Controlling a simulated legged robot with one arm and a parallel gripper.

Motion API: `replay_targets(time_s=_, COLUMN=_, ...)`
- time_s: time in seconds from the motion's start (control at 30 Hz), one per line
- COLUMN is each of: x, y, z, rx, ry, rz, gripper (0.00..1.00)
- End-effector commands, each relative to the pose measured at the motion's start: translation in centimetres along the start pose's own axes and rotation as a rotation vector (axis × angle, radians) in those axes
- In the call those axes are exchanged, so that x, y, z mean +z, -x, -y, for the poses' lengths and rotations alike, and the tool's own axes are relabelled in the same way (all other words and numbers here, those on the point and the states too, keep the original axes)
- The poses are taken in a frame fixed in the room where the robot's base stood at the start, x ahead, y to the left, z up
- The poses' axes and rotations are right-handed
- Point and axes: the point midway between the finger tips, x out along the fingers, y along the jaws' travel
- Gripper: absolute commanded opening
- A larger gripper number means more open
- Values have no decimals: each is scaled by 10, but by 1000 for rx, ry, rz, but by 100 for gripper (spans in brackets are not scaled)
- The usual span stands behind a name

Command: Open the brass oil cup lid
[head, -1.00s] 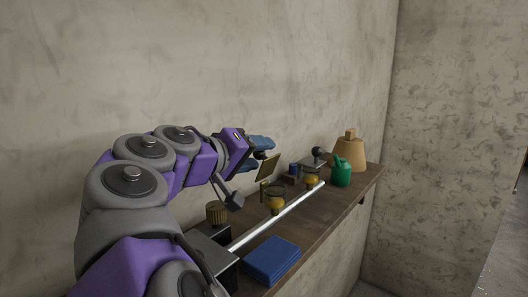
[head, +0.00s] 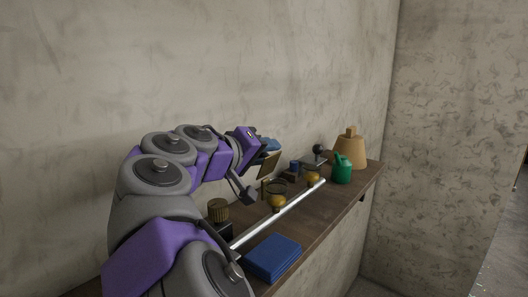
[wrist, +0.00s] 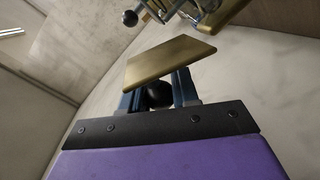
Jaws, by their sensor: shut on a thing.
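A flat brass plate, which looks like the oil cup lid (head: 270,166), stands tilted above the shelf in the head view. In the wrist view the lid (wrist: 168,62) lies just beyond my blue fingers. My gripper (wrist: 158,97) is shut on a dark round knob between its fingers, at the lid's underside in that picture. In the head view my gripper (head: 268,146) is beside the lid's upper edge. A small brass-coloured body (head: 266,190) sits below the lid, partly hidden; I cannot tell how the two join.
A wooden shelf (head: 325,205) runs along the wall. It holds a pale rod (head: 290,209), yellow round pieces (head: 278,203), a ribbed brass knob (head: 218,210), a blue block (head: 272,257), a green can (head: 342,169) and a tan weight-shaped object (head: 349,150). The front right of the shelf is clear.

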Motion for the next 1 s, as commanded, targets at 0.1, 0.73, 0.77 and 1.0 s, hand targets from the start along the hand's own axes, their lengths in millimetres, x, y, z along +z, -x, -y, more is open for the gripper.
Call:
replay_targets(time_s=0.1, x=0, y=0, z=2, rx=-1, ry=1, rz=1, gripper=8)
replay_targets(time_s=0.73, x=-9, y=1, z=8, rx=18, ry=177, rz=37, gripper=0)
replay_targets(time_s=0.77, x=-10, y=1, z=9, rx=21, ry=201, rz=41, gripper=0)
replay_targets(time_s=1.0, x=-15, y=0, z=18, rx=45, ry=400, rz=77, gripper=0)
